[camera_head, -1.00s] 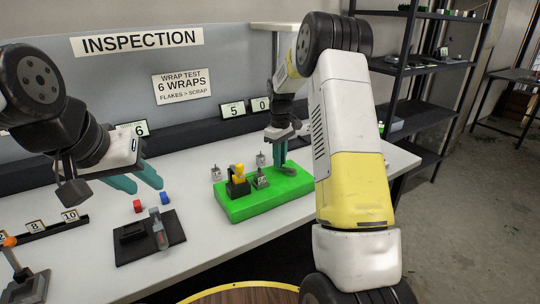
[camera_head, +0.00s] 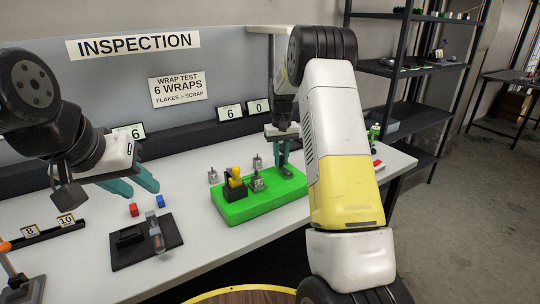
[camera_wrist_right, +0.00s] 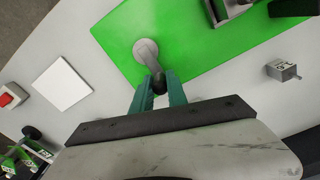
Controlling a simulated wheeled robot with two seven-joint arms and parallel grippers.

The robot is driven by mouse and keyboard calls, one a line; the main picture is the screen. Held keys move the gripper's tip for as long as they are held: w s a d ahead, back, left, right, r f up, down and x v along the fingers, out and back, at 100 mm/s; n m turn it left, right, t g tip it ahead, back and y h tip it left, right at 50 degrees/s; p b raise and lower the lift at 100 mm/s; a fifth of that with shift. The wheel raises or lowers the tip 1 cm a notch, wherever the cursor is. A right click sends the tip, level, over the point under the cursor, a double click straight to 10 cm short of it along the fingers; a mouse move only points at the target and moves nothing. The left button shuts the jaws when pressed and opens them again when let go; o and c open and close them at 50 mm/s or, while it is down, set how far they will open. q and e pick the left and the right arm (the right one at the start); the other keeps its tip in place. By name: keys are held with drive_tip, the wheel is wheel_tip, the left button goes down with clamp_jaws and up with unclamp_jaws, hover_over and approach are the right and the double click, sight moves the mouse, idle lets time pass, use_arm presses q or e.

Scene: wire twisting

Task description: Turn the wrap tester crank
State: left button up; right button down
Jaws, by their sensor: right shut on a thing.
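The wrap tester is a green base (camera_head: 240,212) on the white table, with a black block and a yellow part on it. Its grey crank arm (camera_wrist_right: 146,52) has a dark knob (camera_wrist_right: 159,82). My right gripper (camera_head: 284,165) reaches down at the base's right end. In the right wrist view its teal fingers (camera_wrist_right: 160,92) are shut on the dark crank knob, and the grey arm runs from the knob to its hub. My left gripper (camera_head: 146,188) is open and empty above the table at the left, away from the tester.
Number cards (camera_head: 230,112) on the back ledge read 6 and 0. A sign (camera_head: 177,86) says 6 wraps.

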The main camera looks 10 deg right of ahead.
idle(0.4)
drive_tip(key=c, duration=1.3)
unclamp_jaws()
wheel_tip(320, 180, up, 7)
drive_tip(key=shift+w, duration=0.1)
drive_tip(key=shift+r, duration=0.45)
